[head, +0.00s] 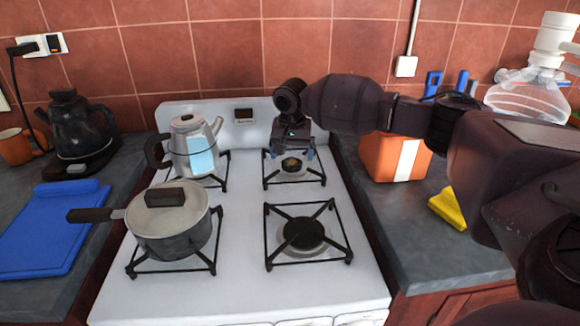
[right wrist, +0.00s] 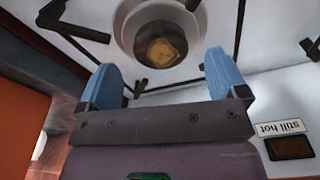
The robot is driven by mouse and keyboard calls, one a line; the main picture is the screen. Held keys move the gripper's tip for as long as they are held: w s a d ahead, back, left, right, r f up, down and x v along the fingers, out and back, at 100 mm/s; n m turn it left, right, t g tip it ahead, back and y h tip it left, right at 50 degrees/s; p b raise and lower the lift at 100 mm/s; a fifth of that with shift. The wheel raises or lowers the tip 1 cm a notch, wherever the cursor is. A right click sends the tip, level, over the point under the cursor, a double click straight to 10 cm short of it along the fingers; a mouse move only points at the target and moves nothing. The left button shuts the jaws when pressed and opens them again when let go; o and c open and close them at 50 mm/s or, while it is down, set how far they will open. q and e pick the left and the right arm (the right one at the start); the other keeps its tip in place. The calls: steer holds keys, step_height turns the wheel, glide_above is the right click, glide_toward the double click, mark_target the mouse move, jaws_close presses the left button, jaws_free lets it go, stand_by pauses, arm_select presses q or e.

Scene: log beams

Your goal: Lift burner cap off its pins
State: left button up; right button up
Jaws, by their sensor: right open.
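A small round burner cap (head: 291,165), dark with a tan patch on top, sits on the back right burner of the white stove (head: 240,240). My right gripper (head: 291,153) is above this burner, pointing down, with its blue fingers apart. In the right wrist view the cap (right wrist: 160,48) shows just beyond the gap between the open fingertips (right wrist: 160,62), with nothing held. The pins are hidden. Another dark burner cap (head: 304,234) sits in the front right burner. My left gripper is not in view.
Black pan supports (head: 335,232) frame the burners. A lidded saucepan (head: 168,230) stands front left and a kettle (head: 194,150) back left. An orange box (head: 385,157) and a yellow wedge (head: 447,210) are on the right counter. A "still hot" label (right wrist: 280,128) is on the stove's back panel.

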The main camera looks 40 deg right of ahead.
mark_target(291, 162)
step_height(291, 162, down, 3)
steer(key=shift+w, duration=0.15)
steer(key=shift+r, duration=0.15)
steer(key=c, duration=1)
